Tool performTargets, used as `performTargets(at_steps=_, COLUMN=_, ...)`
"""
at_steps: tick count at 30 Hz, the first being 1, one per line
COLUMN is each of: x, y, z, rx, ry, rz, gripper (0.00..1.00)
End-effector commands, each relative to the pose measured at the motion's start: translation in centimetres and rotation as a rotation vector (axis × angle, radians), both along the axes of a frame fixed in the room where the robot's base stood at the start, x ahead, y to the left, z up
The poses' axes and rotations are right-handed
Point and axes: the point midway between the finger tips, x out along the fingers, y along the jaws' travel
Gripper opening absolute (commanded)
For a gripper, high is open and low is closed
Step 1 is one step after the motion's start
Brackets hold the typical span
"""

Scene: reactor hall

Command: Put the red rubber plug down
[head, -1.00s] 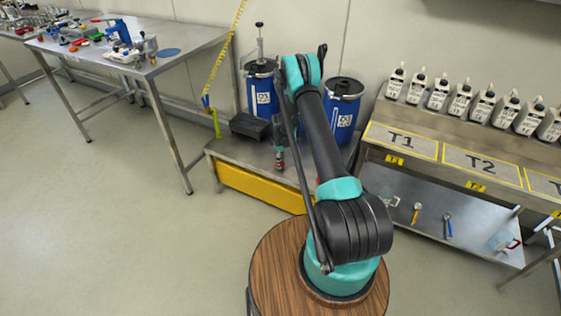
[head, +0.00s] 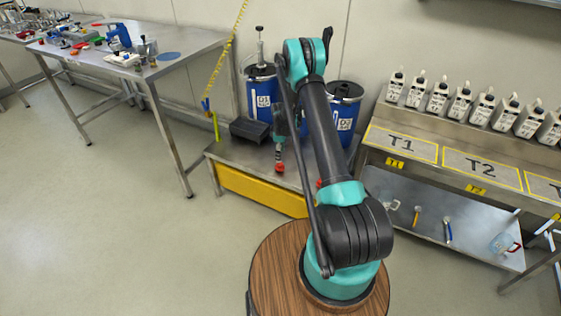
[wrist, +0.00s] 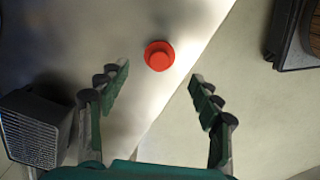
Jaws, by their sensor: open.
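The red rubber plug (wrist: 159,56) is a small round disc with a raised centre. In the wrist view it sits on a pale surface just beyond my fingertips, close to a diagonal edge. My gripper (wrist: 160,75) is open, with one finger to each side and nothing between them. In the head view the plug (head: 280,168) shows as a small red spot at the low steel bench (head: 262,178), near its front edge. My gripper (head: 279,153) is just above it there, pointing down. The exact gap between them is hard to tell.
Two blue drums (head: 262,92) (head: 343,105) and a black box (head: 250,130) stand on the low bench. Another small red thing (head: 319,183) shows beside my arm. A table with white bottles (head: 439,95) is at right. A cluttered steel table (head: 190,48) stands at left.

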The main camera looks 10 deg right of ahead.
Motion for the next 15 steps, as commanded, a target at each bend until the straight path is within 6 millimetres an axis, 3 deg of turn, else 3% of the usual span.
performTargets(at_steps=4, x=0.0, y=0.0, z=2.6, rx=0.000, ry=0.000, rz=0.000, gripper=0.65)
performTargets(at_steps=15, x=-0.7, y=-0.2, z=6.7, rx=0.001, ry=-0.011, rz=-0.036, gripper=0.65)
